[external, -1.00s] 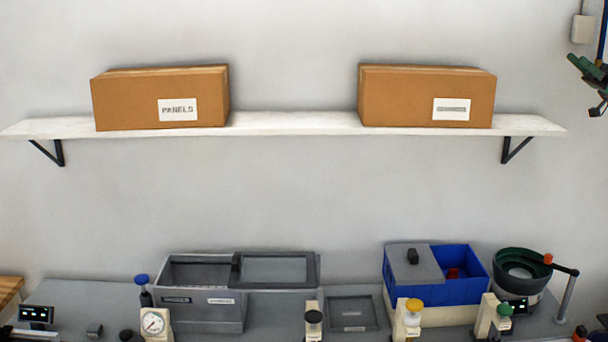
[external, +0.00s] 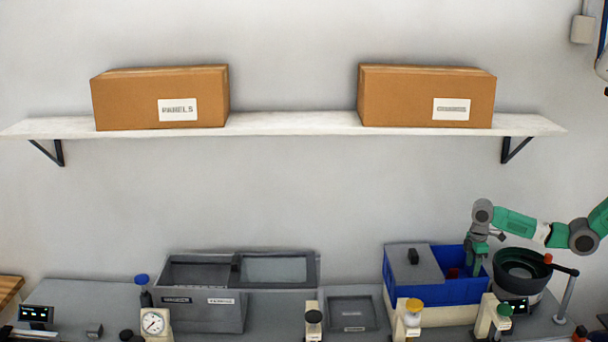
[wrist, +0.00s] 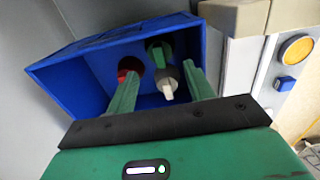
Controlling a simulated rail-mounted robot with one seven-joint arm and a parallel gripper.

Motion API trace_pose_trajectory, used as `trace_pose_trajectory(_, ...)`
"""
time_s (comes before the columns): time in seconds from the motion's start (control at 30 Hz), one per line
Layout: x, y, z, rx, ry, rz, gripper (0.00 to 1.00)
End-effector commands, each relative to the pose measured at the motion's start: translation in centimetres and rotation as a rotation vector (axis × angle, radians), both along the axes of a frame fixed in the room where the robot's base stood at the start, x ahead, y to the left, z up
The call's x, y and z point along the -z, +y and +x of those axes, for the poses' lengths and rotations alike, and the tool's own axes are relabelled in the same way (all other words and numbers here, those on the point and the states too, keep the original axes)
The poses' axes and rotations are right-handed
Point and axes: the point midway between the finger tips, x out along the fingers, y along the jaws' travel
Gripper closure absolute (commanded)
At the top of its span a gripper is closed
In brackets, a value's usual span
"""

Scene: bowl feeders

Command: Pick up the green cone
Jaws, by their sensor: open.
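The green cone (wrist: 156,52) seems to be the green piece in the blue bin (wrist: 75,72), partly hidden, in the wrist view. My gripper (wrist: 160,70) is open, its two green fingers reaching over and into the bin. The cone shows in the gap between the fingers, nearer the right one, and I cannot tell how far below the tips it is. In the external view my gripper (external: 476,268) points down into the right part of the blue bin (external: 440,291). The cone cannot be made out there.
A grey-white piece (wrist: 167,86) lies close to the cone, beside the right finger. A red piece (wrist: 128,68) is by the left finger. A grey lid (external: 414,268) covers the bin's left part. A dark bowl feeder (external: 522,270) stands close on the right.

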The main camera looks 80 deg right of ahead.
Motion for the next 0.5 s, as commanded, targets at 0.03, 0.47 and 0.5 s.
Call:
trace_pose_trajectory(0.03,0.5,0.0,0.0,0.0,0.001,0.001,0.48)
trace_pose_trajectory(0.47,5.9,0.0,0.1,0.0,0.0,0.0,0.48)
trace_pose_trajectory(0.5,6.5,0.0,0.2,0.0,-0.001,-0.001,0.48)
